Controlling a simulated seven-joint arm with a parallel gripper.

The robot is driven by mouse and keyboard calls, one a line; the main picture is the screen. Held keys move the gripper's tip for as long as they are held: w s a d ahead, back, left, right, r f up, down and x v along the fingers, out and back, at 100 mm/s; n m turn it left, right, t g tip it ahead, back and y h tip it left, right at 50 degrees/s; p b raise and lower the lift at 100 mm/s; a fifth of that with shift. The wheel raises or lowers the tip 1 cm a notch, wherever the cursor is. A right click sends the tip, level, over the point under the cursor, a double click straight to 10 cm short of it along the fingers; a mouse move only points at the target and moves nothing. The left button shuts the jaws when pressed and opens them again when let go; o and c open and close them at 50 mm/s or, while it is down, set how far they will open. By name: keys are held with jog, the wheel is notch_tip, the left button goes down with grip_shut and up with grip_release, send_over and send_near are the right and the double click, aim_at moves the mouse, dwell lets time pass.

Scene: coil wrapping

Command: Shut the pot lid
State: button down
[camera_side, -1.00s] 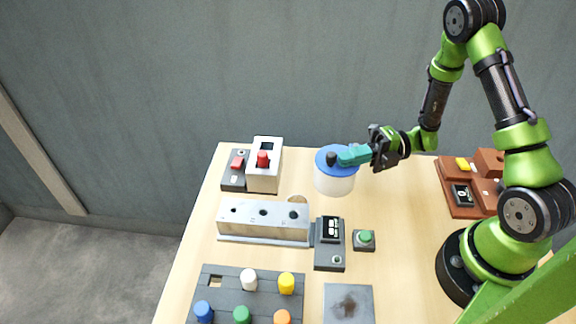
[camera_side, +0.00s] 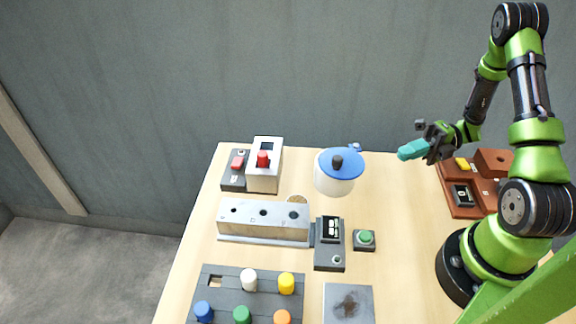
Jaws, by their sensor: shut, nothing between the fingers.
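The pot (camera_side: 333,187) is a white, slightly see-through cylinder at the back middle of the table. Its blue lid (camera_side: 352,168) with a black knob (camera_side: 337,161) sits over the top, off-centre to the right. Some pale pot rim shows at the lid's left. I cannot tell from this view whether the lid lies flat or is slightly tilted. A small blue piece (camera_side: 355,147) shows behind the lid at its right. My gripper (camera_side: 403,153) has teal fingers that are shut and empty. It is in the air right of the pot, apart from it.
A white box with a red knob (camera_side: 264,167) stands left of the pot. In front are a metal block (camera_side: 262,228), a dark display unit (camera_side: 329,250) and a green button (camera_side: 364,238). A brown console (camera_side: 462,208) is at the right. The table between pot and console is clear.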

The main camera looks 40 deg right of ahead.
aim_at(356, 166)
jog(key=shift+w+d+n+g, duration=0.15)
jog(key=shift+d+n+g, duration=0.15)
jog(key=shift+g, duration=0.2)
jog(key=x, duration=0.9)
jog(key=shift+a, duration=0.3)
jog(key=w+a, duration=0.2)
jog(key=shift+w, duration=0.4)
jog(key=shift+w+a, duration=0.2)
jog(key=shift+w, duration=0.2)
